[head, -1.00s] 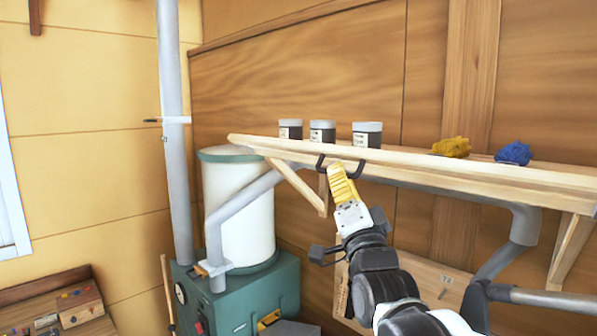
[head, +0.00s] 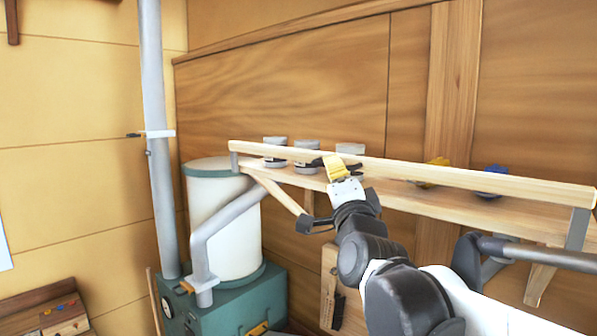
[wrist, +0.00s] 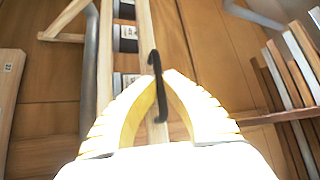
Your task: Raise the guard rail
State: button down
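The guard rail (head: 470,178) is a long pale wooden bar. It stands above the front edge of the shelf (head: 440,207), with a gap between, on grey brackets at both ends. It also shows in the wrist view (wrist: 147,30), with its black handle (wrist: 155,62). My gripper (head: 333,163) is at the rail left of its middle. In the wrist view its yellow fingers (wrist: 158,82) close in on both sides of the handle, with the tips against it. The handle is mostly hidden by the fingers in the head view.
A white tank (head: 222,230) and grey pipes (head: 158,130) are at the left. A bracket (head: 275,192) supports the shelf below.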

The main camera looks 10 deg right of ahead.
jog(key=shift+w+d+r, duration=0.15)
jog(key=shift+d+r, duration=0.05)
jog(key=shift+d, duration=0.05)
jog(key=shift+w+r, duration=0.1)
jog(key=shift+r, duration=0.1)
dwell(0.3)
jog(key=c, duration=1.8)
grip_release()
jog(key=o, duration=0.3)
jog(key=shift+d, duration=0.15)
jog(key=shift+s+f, duration=0.2)
jog(key=d+v, duration=0.1)
jog(key=v, duration=1)
jog(key=shift+s+a, duration=0.25)
jog(key=shift+a, duration=0.15)
